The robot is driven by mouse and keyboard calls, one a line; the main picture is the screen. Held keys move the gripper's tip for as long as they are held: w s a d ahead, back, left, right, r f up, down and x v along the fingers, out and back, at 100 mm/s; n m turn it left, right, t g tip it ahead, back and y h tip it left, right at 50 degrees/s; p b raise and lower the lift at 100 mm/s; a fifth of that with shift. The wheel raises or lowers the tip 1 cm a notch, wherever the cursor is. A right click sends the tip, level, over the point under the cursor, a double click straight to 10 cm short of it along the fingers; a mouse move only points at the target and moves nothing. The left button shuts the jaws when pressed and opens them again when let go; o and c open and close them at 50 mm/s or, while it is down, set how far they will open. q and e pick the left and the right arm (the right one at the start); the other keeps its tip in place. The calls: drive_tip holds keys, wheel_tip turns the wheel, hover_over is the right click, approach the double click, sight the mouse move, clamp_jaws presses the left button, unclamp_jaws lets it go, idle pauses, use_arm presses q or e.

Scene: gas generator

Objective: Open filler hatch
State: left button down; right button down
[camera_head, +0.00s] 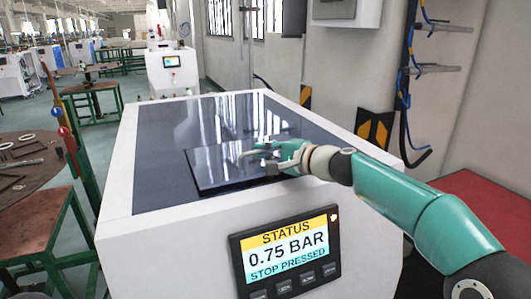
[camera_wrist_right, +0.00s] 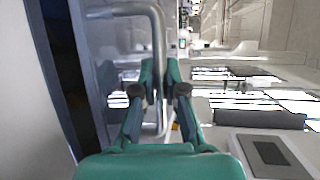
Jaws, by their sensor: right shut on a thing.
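The filler hatch (camera_head: 214,171) is a glossy dark panel in the top of the white-cased gas generator (camera_head: 170,238). Its mirror-like surface shows bright reflections, and I cannot tell for sure whether it is raised. A bent grey metal handle (camera_wrist_right: 157,42) stands on it; part of it shows in the head view. My right gripper (camera_head: 262,156) reaches in from the right over the hatch. In the right wrist view its fingers (camera_wrist_right: 160,88) are shut on the handle bar, one on each side. My left gripper is not in view.
A status screen (camera_head: 287,249) on the generator's front reads 0.75 BAR, STOP PRESSED. A round brown table (camera_head: 25,185) stands to the left. A wall with blue hoses (camera_head: 402,95) is at the right. The dark top (camera_head: 160,130) around the hatch is clear.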

drive_tip(key=w+a+r+g+h+p, duration=0.1)
drive_tip(key=w+r+g+p, duration=0.1)
drive_tip(key=w+r+p, duration=0.3)
drive_tip(key=shift+a+r+m+p, duration=0.4)
drive_tip(key=shift+r+p, duration=1.95)
drive_tip(key=shift+p, duration=1.4)
drive_tip(key=shift+w+r, duration=0.1)
drive_tip(key=c, duration=1.5)
unclamp_jaws()
drive_tip(key=shift+d, duration=0.15)
drive_tip(key=v, duration=1.1)
drive_tip(key=shift+s+r, duration=0.2)
drive_tip(key=shift+s, duration=0.1)
